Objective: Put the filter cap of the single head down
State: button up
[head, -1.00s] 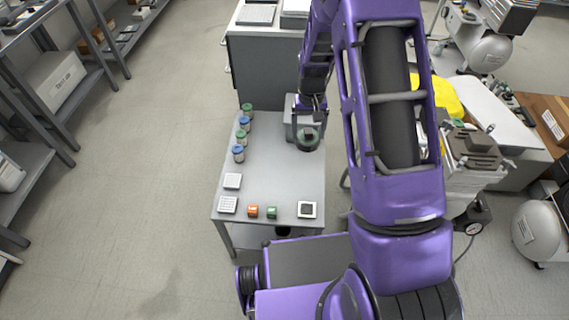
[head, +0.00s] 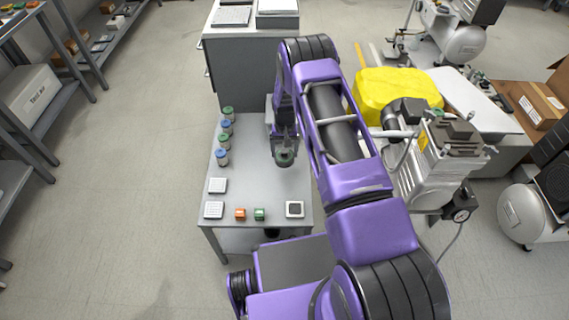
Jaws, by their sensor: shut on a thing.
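My gripper (head: 284,146) points down over the right half of the small grey table (head: 250,185). It is shut on a dark, round filter cap (head: 284,160) with a greenish top. The gap between the cap and the table top is hard to judge. The compressor (head: 430,165) with a grey, finned head stands right of the table, partly behind my arm. I cannot tell which part of it the cap belongs to.
Several jars with green and blue lids (head: 222,157) line the table's left edge. White square pads (head: 217,186), an orange block (head: 240,214), a green block (head: 259,214) and a dark-centred white square (head: 295,209) lie in front. The table's middle is clear. A yellow object (head: 395,90) stands right.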

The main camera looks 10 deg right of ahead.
aim_at(285, 151)
jog(key=shift+f+b, duration=0.35)
jog(key=shift+f, duration=2.3)
jog(key=shift+f, duration=0.15)
jog(key=o, duration=1.1)
notch_tip(285, 151, up, 12)
jog(key=shift+r+p, duration=0.2)
jog(key=shift+p, duration=0.7)
